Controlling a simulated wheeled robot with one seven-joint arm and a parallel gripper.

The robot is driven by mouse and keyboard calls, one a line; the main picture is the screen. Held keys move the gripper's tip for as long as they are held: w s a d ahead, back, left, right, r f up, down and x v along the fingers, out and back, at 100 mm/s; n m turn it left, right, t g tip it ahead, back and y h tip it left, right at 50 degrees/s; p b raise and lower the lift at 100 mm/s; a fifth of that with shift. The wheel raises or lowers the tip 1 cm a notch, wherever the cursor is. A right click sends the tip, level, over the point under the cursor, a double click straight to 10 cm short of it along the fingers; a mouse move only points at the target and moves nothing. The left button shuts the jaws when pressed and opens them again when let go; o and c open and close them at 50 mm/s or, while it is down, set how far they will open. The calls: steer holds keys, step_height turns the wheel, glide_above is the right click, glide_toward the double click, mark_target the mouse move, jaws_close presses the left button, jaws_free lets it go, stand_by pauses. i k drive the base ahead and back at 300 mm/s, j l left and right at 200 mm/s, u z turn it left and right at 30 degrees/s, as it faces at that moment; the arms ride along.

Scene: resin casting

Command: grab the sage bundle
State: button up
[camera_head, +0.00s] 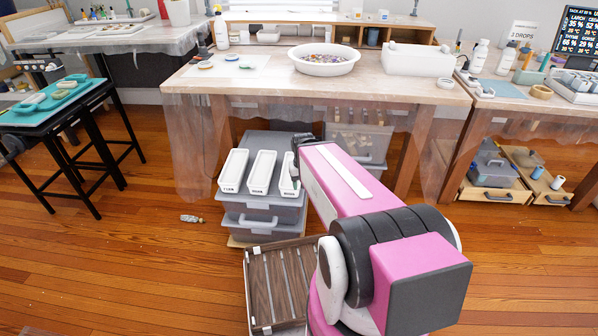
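No thing in view is clearly a sage bundle. The right one of 3 narrow white trays (289,186) shows a little green inside, partly hidden by my arm; I cannot tell what it is. A small grey-green item (192,218) lies on the wooden floor left of the drawer boxes, too small to identify. My pink arm reaches forward over the floor. My gripper (296,158) is at the right tray, mostly hidden by the arm, and its fingers cannot be made out.
The trays stand on stacked grey drawer boxes (262,226). A slatted wooden tray (272,284) is on the floor in front. A plastic-draped workbench (300,98) stands behind. A black stool-like table (45,116) is at left. Floor at lower left is clear.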

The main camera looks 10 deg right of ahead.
mark_target(188, 218)
steer(key=j+u, duration=0.25)
steer(key=j, duration=0.15)
steer(key=i+j+u, duration=0.2)
steer(key=j, duration=0.2)
steer(key=j+u, duration=0.25)
steer(key=j, duration=0.15)
steer(key=i+j+u, duration=0.2)
steer(key=j, duration=0.15)
